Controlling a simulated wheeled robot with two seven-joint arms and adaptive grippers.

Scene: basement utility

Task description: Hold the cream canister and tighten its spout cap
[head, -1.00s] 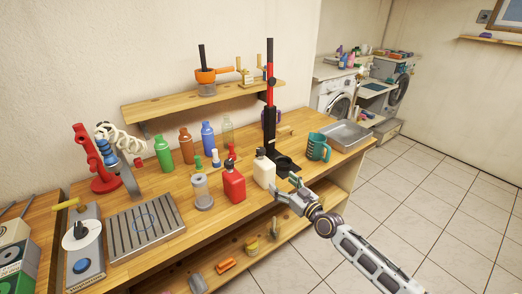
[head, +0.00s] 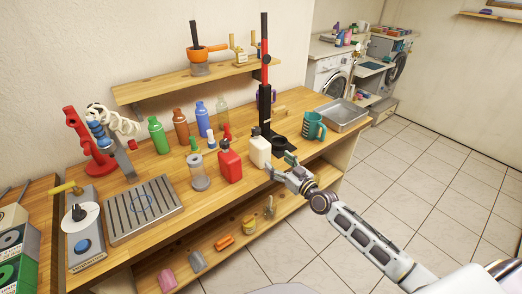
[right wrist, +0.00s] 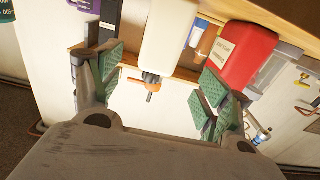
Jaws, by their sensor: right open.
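The cream canister (head: 260,152) stands upright on the wooden workbench, to the right of a red canister (head: 230,165). Its dark spout cap (head: 256,132) is on top. My right gripper (head: 279,167) is open and empty just to the right and front of the cream canister. In the right wrist view the open jaws (right wrist: 160,80) have green pads. I see no contact. My left gripper is not in view.
A metal tray (head: 342,115) lies at the bench's right end.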

